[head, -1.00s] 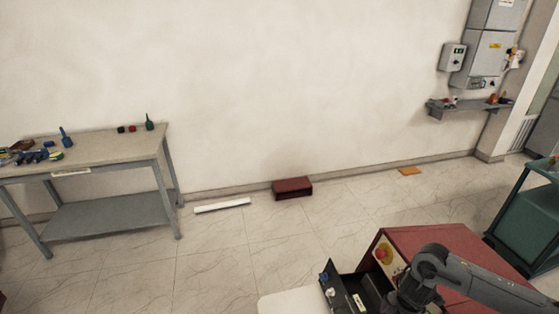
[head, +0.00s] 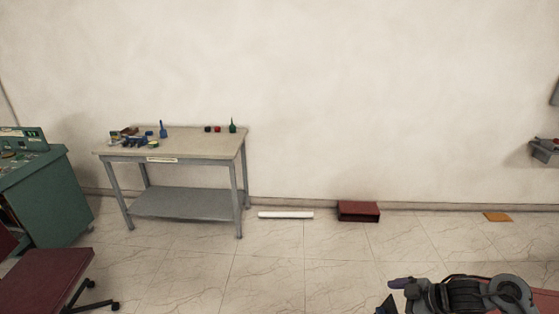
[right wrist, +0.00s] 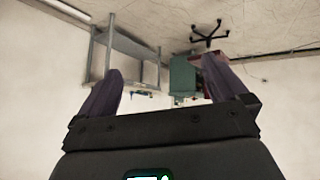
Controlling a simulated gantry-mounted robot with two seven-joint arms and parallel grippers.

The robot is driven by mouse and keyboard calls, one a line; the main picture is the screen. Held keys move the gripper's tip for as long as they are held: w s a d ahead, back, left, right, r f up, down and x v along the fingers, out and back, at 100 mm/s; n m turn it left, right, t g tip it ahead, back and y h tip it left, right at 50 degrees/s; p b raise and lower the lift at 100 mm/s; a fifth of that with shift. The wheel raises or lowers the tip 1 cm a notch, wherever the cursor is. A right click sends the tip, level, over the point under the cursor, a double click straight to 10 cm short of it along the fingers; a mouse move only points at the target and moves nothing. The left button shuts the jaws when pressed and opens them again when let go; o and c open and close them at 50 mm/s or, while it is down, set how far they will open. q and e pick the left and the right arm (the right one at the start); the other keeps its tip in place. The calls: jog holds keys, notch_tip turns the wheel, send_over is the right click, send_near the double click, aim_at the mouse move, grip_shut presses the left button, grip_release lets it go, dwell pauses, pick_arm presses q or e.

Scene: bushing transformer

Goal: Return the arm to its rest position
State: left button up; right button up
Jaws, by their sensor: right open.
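My right arm shows at the bottom right of the head view, with the purple-grey fingers of my right gripper (head: 400,283) pointing left. In the right wrist view my right gripper (right wrist: 160,82) is open, its two fingers wide apart with nothing between them. That view is upside down and looks over the room, with the workbench, green console and chair far beyond the fingers. My left gripper is in neither view.
A grey workbench (head: 182,143) with small tools stands against the wall. A green console (head: 45,200) and a red-seated chair (head: 45,280) are at the left. A dark red box (head: 358,211) and a white bar (head: 286,215) lie on open floor.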

jog(key=w+d+r+m+t+h, duration=0.2)
jog(key=w+d+m+h, duration=0.15)
jog(key=d, duration=0.35)
jog(key=w+d+r+m+t+h, duration=0.1)
jog(key=w+d+m+h, duration=0.1)
jog(key=w+d+h, duration=0.4)
jog(key=s+d+r+m+g+h, duration=0.3)
jog(key=s+d+m+g+h, duration=0.45)
jog(key=d, duration=0.75)
jog(key=s+a+f+n+t+y, duration=0.1)
jog(key=s+a+f+y, duration=0.2)
jog(key=s+a+f, duration=0.55)
jog(key=s+a+f+n+y, duration=0.1)
jog(key=s+a+f+y, duration=0.3)
jog(key=a, duration=0.8)
jog(key=s+a+f+n+t+y, duration=0.1)
jog(key=s+a+f, duration=0.5)
jog(key=a, duration=0.4)
jog(key=s+a+r+y, duration=0.35)
jog(key=s+a, duration=0.65)
jog(key=s, duration=0.4)
notch_tip(320, 180, up, 20)
jog(key=p, duration=1.8)
jog(key=shift+s+a+f+h, duration=0.15)
jog(key=shift+s+f+h, duration=0.05)
jog(key=shift+s+h, duration=0.2)
